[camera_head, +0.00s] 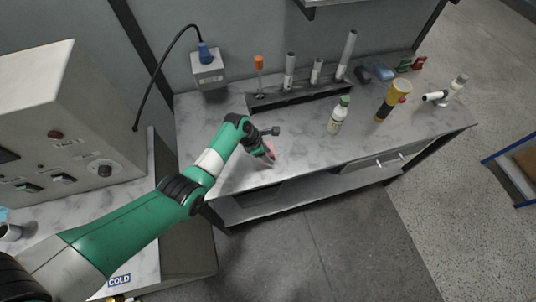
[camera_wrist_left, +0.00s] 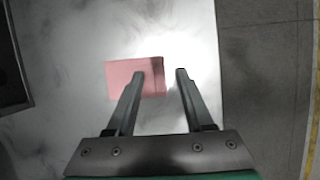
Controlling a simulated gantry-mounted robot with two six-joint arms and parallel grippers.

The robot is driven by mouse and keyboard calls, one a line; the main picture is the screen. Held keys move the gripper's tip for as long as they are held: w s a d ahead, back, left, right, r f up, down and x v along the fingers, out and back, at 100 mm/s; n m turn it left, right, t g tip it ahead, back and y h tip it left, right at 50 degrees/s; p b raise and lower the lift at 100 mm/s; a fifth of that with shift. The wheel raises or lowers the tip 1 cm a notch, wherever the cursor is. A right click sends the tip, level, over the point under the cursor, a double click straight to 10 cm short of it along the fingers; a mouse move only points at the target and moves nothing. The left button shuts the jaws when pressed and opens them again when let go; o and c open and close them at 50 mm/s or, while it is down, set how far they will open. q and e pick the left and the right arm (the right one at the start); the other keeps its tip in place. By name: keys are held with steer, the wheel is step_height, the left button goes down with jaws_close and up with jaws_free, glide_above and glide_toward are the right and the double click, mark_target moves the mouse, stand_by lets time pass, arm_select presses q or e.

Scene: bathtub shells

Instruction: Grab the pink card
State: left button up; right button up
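The pink card (camera_wrist_left: 122,70) lies flat on the marble-patterned bench top, near the bench's edge. In the head view a small pink patch of it (camera_head: 268,149) shows beside my left gripper (camera_head: 268,158), which hides most of the rest. The left finger's tip overlaps the card's right part, and the right finger's tip is just right of the card. The height of the fingers above the card is hard to tell. My right gripper is not in view.
The bench top (camera_head: 300,155) is clear around the card. A rack (camera_head: 300,96) with several tubes stands at the back. A white bottle with a green cap (camera_head: 338,117) and a yellow-black bottle (camera_head: 393,100) stand to the right. A control box (camera_head: 75,125) is at left.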

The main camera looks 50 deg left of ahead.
arm_select(q)
jaws_close()
steer(key=shift+r, duration=0.1)
steer(key=shift+r, duration=0.25)
step_height(320, 180, up, 3)
steer(key=shift+f+p, duration=0.1)
steer(key=shift+p, duration=0.85)
steer(key=s+r+p, duration=0.6)
steer(key=s+r, duration=0.3)
steer(key=s, duration=0.5)
steer(key=shift+r, duration=0.25)
